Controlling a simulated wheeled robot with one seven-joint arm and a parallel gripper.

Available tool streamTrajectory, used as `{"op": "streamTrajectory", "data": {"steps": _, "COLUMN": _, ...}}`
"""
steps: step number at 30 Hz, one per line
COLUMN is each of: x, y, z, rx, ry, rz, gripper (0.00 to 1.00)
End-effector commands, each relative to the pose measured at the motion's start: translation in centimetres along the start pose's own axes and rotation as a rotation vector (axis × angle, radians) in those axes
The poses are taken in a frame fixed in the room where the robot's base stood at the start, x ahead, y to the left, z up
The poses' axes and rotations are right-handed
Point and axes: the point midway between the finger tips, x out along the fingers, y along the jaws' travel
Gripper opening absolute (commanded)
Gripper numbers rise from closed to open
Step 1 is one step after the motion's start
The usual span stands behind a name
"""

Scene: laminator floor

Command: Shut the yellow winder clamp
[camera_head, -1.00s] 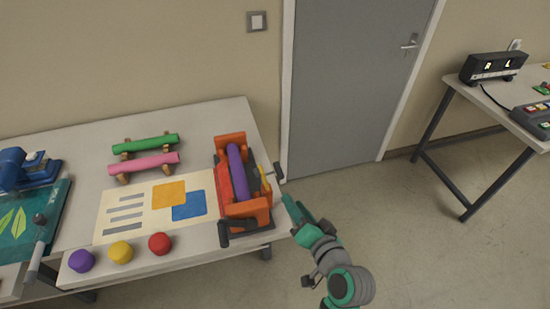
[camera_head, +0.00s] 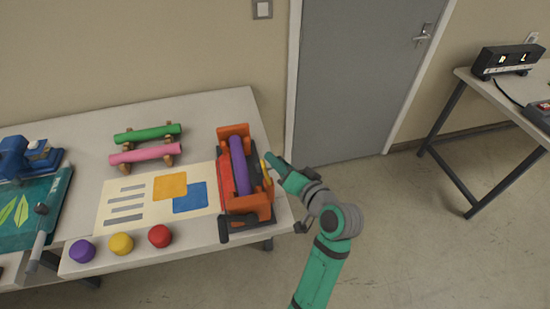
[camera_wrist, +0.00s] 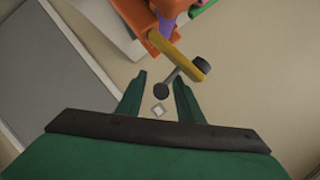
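The laminator (camera_head: 243,180) with its orange end blocks and purple roll stands at the right end of the table. Its yellow clamp (camera_head: 266,172) is on its right side, partly hidden by my gripper (camera_head: 274,163). In the wrist view the yellow clamp (camera_wrist: 178,52) is a bar slanting down and right from an orange block. A grey cross rod with dark ends (camera_wrist: 161,91) sits at its free end. My gripper (camera_wrist: 161,78) is open. The lower dark end of the rod appears between its fingers; I cannot tell if they touch it.
The table (camera_head: 190,99) also holds a green roll (camera_head: 147,133), a pink roll (camera_head: 145,154), a printed sheet (camera_head: 125,207) and purple, yellow and red knobs along the front. A second table (camera_head: 500,98) with a black display box stands at the right. The floor between them is clear.

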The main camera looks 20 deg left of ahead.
Motion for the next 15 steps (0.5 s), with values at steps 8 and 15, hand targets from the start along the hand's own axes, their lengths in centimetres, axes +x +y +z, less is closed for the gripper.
{"op": "streamTrajectory", "data": {"steps": 8, "x": 2.5, "y": 0.0, "z": 0.0, "rx": 0.000, "ry": 0.001, "rz": -0.001, "gripper": 0.33}}
{"op": "streamTrajectory", "data": {"steps": 15, "x": 2.6, "y": 0.1, "z": -0.1, "rx": 0.000, "ry": 0.002, "rz": 0.001, "gripper": 0.33}}
